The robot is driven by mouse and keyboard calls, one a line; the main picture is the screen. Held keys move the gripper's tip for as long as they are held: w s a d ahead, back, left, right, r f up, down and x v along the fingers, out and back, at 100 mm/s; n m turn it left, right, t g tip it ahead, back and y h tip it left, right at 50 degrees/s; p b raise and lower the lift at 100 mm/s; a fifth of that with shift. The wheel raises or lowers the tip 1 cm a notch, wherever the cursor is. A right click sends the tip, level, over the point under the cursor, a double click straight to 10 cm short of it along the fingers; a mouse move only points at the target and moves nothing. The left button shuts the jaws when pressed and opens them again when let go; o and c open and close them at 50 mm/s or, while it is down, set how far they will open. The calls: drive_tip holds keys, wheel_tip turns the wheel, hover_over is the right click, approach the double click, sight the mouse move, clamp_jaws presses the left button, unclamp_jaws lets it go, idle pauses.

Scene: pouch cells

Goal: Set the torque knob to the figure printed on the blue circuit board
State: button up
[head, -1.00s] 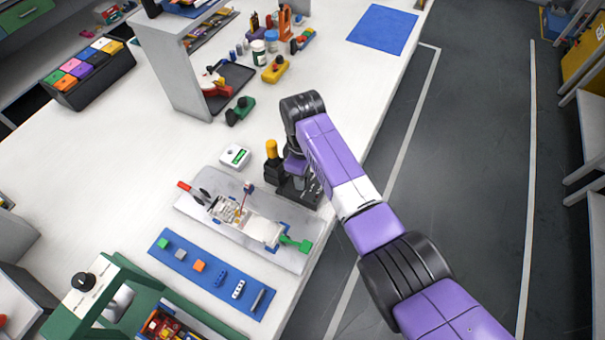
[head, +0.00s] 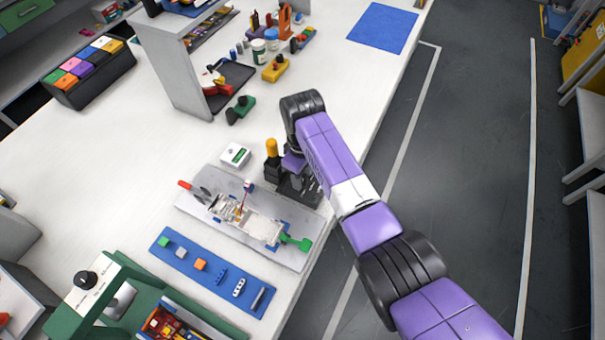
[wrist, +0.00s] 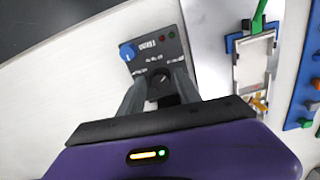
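In the wrist view a dark control box (wrist: 153,42) has a blue knob (wrist: 127,51) at its left and a black knob (wrist: 161,79) with a pale mark lower down. My gripper (wrist: 163,76) points down at the box, its two grey fingers on either side of the black knob. Whether they touch it I cannot tell. The scale and lettering are too small to read. In the head view my gripper (head: 293,165) is over the box (head: 297,188), hiding much of it. I cannot make out a blue circuit board or its figure.
A grey tray (head: 285,254) with a white assembly and a green clamp lies just left of the box. A white meter (head: 236,155) and a yellow-topped tool (head: 272,148) stand close by. A blue mat (head: 183,267) carries small parts. The tabletop beyond the meter is partly clear.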

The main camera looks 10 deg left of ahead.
sight(303, 178)
drive_tip(key=shift+o, duration=0.2)
drive_tip(key=shift+r+b, duration=0.45)
drive_tip(key=shift+r, duration=3.45)
